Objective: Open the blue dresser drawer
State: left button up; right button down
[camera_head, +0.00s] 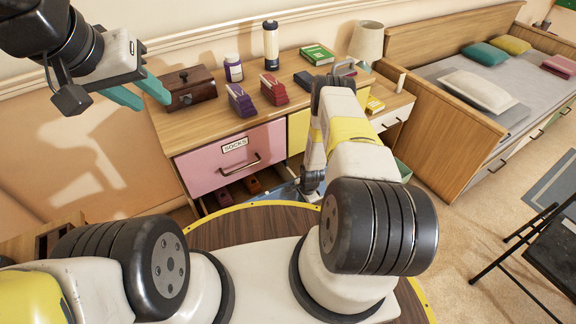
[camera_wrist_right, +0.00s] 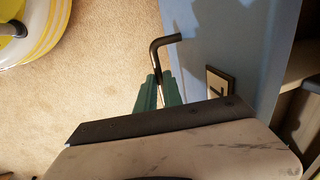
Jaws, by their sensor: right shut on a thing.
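The wooden dresser (camera_head: 180,135) stands against the wall. Its blue drawer front (camera_wrist_right: 220,45) fills the upper right of the right wrist view, with a dark bent handle (camera_wrist_right: 164,42). My right gripper (camera_wrist_right: 160,80) is shut on this handle, its two teal fingers on either side of the bar. In the head view, only a strip of the blue drawer (camera_head: 287,191) shows low on the dresser; my right arm hides the handle and gripper. I cannot tell how far the drawer stands out. My left gripper (camera_head: 152,102) is open and empty beside a dark wooden box (camera_head: 190,88).
A pink drawer (camera_head: 230,160) labelled SOCKS is shut above the blue one. A bed (camera_head: 440,110) is at the right, a black folding chair (camera_head: 548,235) at the lower right. Carpet between is clear.

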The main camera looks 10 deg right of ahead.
jog(key=s+d, duration=0.3)
jog(key=s, duration=0.5)
jog(key=s+d, duration=0.3)
jog(key=s, duration=0.6)
jog(key=shift+s+d, duration=0.15)
jog(key=shift+s, duration=0.1)
jog(key=c, duration=1.5)
grip_release()
jog(key=shift+r, duration=0.1)
notch_tip(320, 180, up, 8)
jog(key=s, duration=0.1)
jog(key=shift+s+d+f, duration=0.15)
jog(key=shift+d+f, duration=0.1)
